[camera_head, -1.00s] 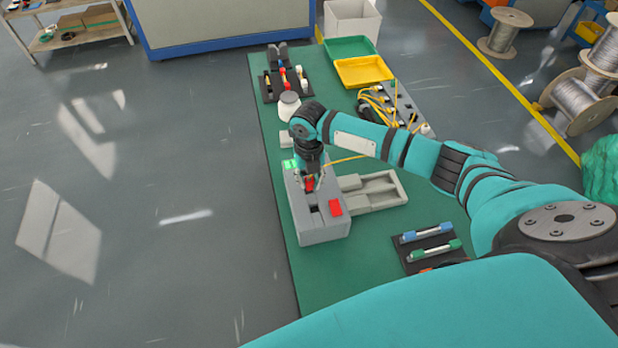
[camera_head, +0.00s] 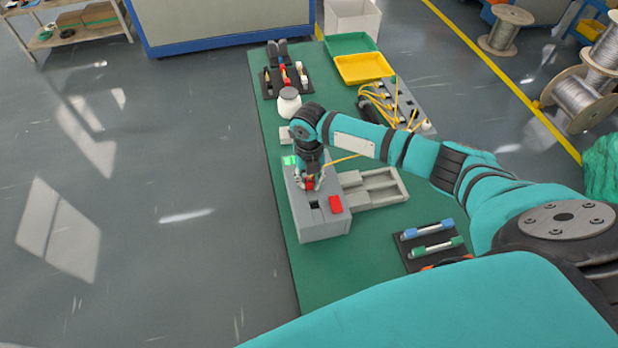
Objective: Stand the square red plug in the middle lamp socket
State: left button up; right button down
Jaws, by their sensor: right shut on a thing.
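My right gripper (camera_head: 310,184) points down at the top of a grey box (camera_head: 322,228). It is shut on a small red plug (camera_head: 309,185), mostly hidden between the fingers. The plug is at or just above the middle of the box top; I cannot tell whether it is seated in a socket. A dark square opening (camera_head: 314,204) lies in front of the gripper. A red block (camera_head: 335,204) sits beside that opening, and a bright green piece (camera_head: 290,160) is at the box's far end. My left gripper is not in view.
The box stands on a green table (camera_head: 272,215). A grey tray (camera_head: 378,188) lies to its right. A white jar (camera_head: 289,103), a black rack (camera_head: 270,92) and yellow cables stand behind. A black holder (camera_head: 428,242) with blue and green pieces lies front right.

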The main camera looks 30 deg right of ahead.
aim_at(309, 179)
jog(key=shift+s+f, duration=0.15)
jog(key=shift+f, duration=0.2)
jog(key=c, duration=1.1)
grip_release()
jog(key=shift+r, duration=0.2)
notch_tip(309, 179, up, 12)
jog(key=shift+f, duration=0.15)
